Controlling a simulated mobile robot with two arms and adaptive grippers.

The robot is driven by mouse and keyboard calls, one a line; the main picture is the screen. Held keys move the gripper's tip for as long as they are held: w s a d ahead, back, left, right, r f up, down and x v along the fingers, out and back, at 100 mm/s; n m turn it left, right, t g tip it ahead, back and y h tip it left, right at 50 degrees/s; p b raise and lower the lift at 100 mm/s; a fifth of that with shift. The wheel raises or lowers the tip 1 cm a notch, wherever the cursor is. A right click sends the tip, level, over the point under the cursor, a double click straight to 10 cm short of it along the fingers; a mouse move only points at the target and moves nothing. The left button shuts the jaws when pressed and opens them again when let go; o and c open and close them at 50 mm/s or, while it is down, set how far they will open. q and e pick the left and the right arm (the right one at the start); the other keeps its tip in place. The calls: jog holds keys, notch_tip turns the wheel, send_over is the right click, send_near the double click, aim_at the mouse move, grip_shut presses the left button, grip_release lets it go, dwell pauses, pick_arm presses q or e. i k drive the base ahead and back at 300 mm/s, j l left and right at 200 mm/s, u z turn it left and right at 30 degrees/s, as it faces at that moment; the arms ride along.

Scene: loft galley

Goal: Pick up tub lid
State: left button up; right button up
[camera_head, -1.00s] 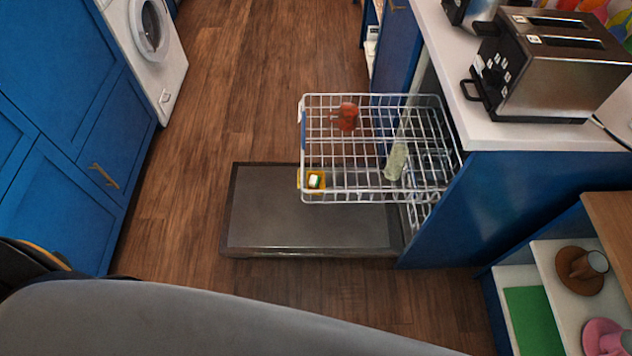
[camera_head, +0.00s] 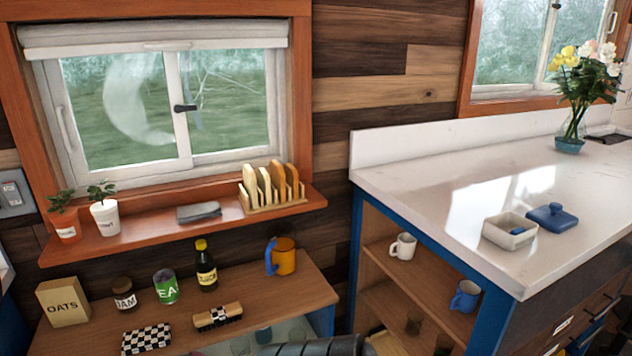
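A blue lid (camera_head: 552,217) with a raised knob lies on the white counter at the right. It lies beside a small white tub (camera_head: 510,231), which is open at the top and has something blue in or at it. I take the blue lid to be the tub lid. Neither of my grippers shows in the view. A dark ribbed part of mine shows at the bottom edge, well away from the lid.
A vase of flowers (camera_head: 570,132) stands farther back on the counter (camera_head: 425,185). Open shelves under it hold a white mug (camera_head: 403,246) and a blue mug (camera_head: 466,296). A wooden shelf at the left holds an oats box (camera_head: 63,303), jars and an orange mug (camera_head: 285,257).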

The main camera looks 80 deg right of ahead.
aim_at(552, 217)
jog(key=z, duration=4.05)
jog(key=i+l+z, duration=0.25)
jog(key=i+l, duration=0.15)
jog(key=i, duration=0.25)
